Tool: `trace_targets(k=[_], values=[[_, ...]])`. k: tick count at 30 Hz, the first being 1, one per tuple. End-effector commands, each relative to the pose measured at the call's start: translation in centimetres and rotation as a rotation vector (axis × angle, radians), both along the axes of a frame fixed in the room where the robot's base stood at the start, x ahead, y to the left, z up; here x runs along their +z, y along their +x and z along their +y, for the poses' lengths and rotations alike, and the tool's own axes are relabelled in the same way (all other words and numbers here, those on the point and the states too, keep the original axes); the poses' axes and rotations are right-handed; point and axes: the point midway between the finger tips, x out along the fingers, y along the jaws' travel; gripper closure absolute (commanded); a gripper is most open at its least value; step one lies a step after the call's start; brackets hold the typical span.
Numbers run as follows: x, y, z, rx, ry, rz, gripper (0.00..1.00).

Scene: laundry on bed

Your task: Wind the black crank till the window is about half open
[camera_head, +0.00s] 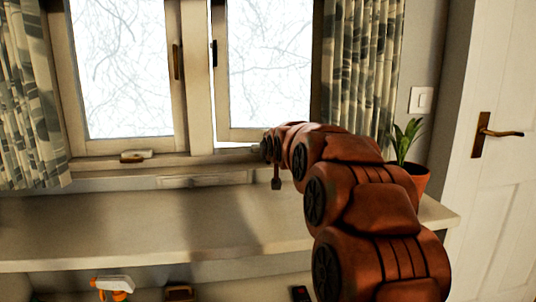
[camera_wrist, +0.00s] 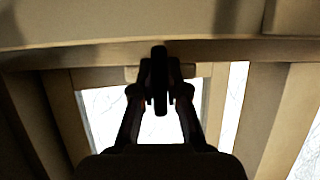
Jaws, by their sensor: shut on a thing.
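The window's right sash (camera_head: 222,132) stands slightly ajar, with a narrow bright gap along its left edge. My gripper (camera_wrist: 160,75) is shut on the black crank (camera_wrist: 160,100), a dark upright shape between the two fingertips in the wrist view. Both are dark against the window, so the crank's base and exact angle are hard to make out. In the head view my arm reaches to the sill below the right sash and hides most of the grip. A small dark piece (camera_head: 276,183) hangs below the arm's end; I cannot tell whether it is part of the crank.
A potted plant (camera_head: 416,172) stands right of my arm near the shelf's end. Curtains (camera_head: 352,75) hang on both sides. A shelf (camera_head: 120,232) runs below the window, mostly clear. An orange-and-white spray bottle (camera_head: 113,284) is below it. A white door (camera_head: 505,190) is at right.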

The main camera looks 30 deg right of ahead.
Motion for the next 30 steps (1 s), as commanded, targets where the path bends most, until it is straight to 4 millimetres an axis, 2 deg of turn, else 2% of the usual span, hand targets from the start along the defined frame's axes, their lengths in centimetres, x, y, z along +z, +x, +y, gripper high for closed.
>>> trace_targets(k=[4,5,12,23,30], values=[[0.0,0.0,0.0,0.000,0.001,0.000,1.00],[0.0,0.0,0.0,0.000,0.001,0.000,0.84],[0.0,0.0,0.0,0.000,0.001,0.000,0.60],[0.1,-0.2,0.1,0.000,0.001,0.000,0.60],[1.1,-2.0,0.8,0.000,0.000,-0.003,0.60]])
